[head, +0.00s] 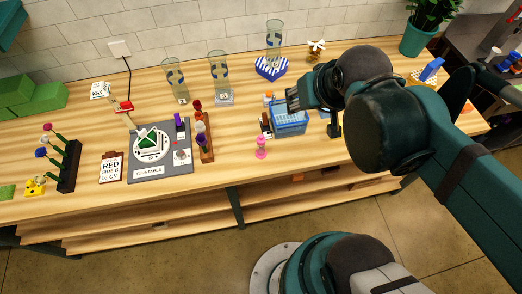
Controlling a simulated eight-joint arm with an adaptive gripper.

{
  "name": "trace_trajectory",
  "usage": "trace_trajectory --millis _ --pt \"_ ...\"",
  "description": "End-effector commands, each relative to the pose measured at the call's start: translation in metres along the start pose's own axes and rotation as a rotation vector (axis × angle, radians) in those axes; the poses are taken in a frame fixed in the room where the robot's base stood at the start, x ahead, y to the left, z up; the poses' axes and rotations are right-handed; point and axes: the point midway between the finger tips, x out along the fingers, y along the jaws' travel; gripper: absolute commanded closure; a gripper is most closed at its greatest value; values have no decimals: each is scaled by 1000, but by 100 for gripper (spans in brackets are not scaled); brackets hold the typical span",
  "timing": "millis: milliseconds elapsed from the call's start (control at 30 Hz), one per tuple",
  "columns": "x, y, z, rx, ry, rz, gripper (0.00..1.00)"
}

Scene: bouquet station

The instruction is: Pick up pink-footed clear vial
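A small upright pink item (261,148) stands on the wooden table near its front edge. It has a pink foot and a narrower, paler middle; the picture is too small to tell whether it is the clear vial. My gripper (293,99) is behind it and to its right, above or beside the back left of a blue basket (290,125). The gripper is apart from the pink item. Its fingers are small and dark, and I cannot tell whether they are open or shut.
A wooden rack (207,152) with several coloured pieces stands left of the pink item, beside a grey turntable board (146,180). Clear vases (219,75) stand behind, near a striped blue box (271,67). Bare table lies between the rack and the pink item.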

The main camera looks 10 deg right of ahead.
Motion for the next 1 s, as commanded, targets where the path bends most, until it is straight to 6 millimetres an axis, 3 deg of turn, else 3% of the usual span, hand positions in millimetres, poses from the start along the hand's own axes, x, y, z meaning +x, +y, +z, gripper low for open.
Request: trace_trajectory --millis 500,1000 --pt "41 -26 -2 171 -159 -6 62" --pt "87 -54 10 346 -325 36 62"
